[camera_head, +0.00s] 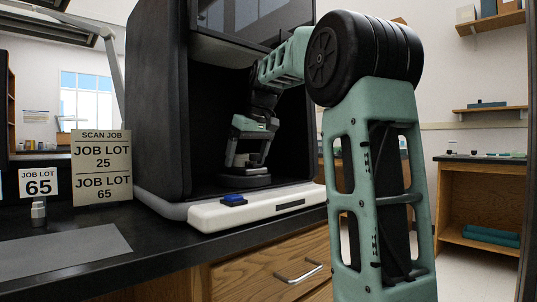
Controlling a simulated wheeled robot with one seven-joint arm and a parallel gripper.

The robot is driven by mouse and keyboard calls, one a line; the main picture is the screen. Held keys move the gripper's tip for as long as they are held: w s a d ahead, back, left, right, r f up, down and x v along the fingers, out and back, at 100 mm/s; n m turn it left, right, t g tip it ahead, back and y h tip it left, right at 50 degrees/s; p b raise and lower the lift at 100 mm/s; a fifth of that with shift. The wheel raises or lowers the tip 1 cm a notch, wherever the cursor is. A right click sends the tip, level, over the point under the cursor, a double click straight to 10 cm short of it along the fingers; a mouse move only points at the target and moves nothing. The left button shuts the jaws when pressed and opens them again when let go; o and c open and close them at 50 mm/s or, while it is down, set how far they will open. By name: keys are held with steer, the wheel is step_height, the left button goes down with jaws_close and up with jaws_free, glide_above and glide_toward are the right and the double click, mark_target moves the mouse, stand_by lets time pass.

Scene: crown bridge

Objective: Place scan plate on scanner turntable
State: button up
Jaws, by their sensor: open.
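My gripper (247,158) is inside the dark chamber of the scanner (158,110), pointing down with its fingers apart. Directly below it is the round dark grey scanner turntable (244,182) on the chamber floor. A small dark and light piece sits on the turntable between and below the fingers. It may be the scan plate, but it is too small and shaded to be sure. I cannot tell whether the fingers touch it. No other scan plate can be made out in this view.
The scanner's white front base (262,208) carries a blue button (233,199). On the black counter stand a scan job card (101,166) reading lots 25 and 65, and a small 65 sign (39,183).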

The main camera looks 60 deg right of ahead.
steer(key=s+a+p, duration=0.1)
steer(key=s, duration=0.6)
steer(key=s+a+p, duration=0.1)
steer(key=s, duration=0.3)
steer(key=shift+s+a+p, duration=0.1)
steer(key=shift+a+p, duration=0.25)
steer(key=shift+s, duration=0.1)
